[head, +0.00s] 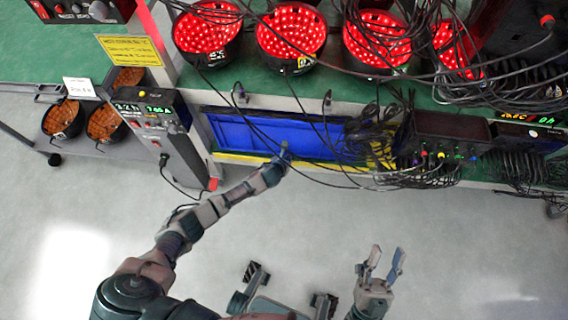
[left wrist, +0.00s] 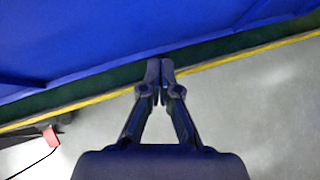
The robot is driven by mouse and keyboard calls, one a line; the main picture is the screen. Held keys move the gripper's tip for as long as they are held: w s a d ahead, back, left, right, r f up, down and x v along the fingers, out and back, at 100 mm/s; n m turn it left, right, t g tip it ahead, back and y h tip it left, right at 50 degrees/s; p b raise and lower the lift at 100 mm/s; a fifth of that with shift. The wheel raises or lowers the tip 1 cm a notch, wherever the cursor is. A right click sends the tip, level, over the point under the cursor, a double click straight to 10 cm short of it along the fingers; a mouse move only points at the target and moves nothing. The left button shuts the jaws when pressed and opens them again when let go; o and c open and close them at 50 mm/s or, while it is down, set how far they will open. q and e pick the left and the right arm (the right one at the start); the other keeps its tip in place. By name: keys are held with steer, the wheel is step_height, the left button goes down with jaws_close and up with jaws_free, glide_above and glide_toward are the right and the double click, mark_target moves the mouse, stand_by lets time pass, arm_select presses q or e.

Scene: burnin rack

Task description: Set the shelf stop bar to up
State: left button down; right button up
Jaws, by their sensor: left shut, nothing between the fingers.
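A yellow strip (head: 236,158) runs along the front edge of the rack's lower shelf, in front of a blue panel or bin (head: 240,133). It looks like the stop bar and lies low along the edge. The yellow strip (left wrist: 85,103) also crosses the left wrist view, below the blue surface (left wrist: 100,40). My left gripper (head: 284,145) is at the blue front, just above the strip. In the left wrist view its fingers (left wrist: 160,64) are shut and empty, covering part of the strip; contact cannot be told. My right gripper (head: 383,257) is open and empty above the floor.
Several round units with red lights (head: 290,35) stand on the green upper shelf. Black cables (head: 320,140) hang across the blue front. A control box (head: 150,125) stands at the left, with a red-tipped part (head: 213,184) near it.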

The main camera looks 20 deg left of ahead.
arm_select(q)
steer(key=shift+w+a+f, duration=0.1)
steer(key=shift+w+a, duration=0.1)
steer(key=shift+w, duration=0.2)
arm_select(e)
steer(key=shift+w+a+f+g, duration=0.1)
steer(key=shift+w+f+g, duration=0.2)
steer(key=shift+w+g, duration=0.1)
arm_select(q)
steer(key=shift+r, duration=0.2)
arm_select(e)
steer(key=shift+w, duration=0.15)
